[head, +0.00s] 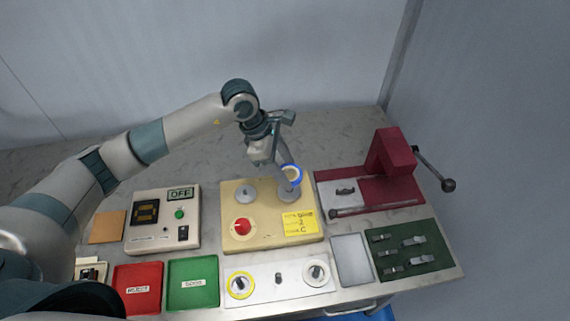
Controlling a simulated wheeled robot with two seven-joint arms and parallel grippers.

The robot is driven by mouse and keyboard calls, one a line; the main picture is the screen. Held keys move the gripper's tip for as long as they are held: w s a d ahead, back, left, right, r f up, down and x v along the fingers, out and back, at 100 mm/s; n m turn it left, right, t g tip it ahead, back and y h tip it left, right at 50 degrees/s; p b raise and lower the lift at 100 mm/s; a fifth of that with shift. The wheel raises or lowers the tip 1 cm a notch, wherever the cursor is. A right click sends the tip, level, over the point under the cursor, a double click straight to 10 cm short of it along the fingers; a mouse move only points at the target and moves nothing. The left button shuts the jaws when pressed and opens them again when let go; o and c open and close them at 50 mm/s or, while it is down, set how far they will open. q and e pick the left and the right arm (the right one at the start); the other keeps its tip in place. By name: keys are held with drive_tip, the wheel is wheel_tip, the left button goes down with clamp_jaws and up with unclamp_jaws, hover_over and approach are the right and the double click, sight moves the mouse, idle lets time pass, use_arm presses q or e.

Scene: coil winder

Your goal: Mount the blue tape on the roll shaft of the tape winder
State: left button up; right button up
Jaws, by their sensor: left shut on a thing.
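The blue tape (291,175) is a ring held by my left gripper (284,166), which is shut on it. It is above the back right part of the beige tape winder (268,238), close to a grey round post or disc (289,192) there. I cannot tell whether tape and post touch. A second grey disc with a short shaft (246,192) stands at the winder's back left. A red knob (243,225) and a yellow note (299,222) are on the winder's top. My right gripper is out of view.
A white board (260,293) in front carries a yellow roll (240,285), a bare peg (278,279) and a white roll (316,272). Red (138,303) and green (193,300) trays stand left. A red press (390,155) with a lever stands right.

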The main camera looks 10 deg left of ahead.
use_arm(q)
drive_tip(key=shift+f+b, duration=0.4)
drive_tip(key=shift+f, duration=0.95)
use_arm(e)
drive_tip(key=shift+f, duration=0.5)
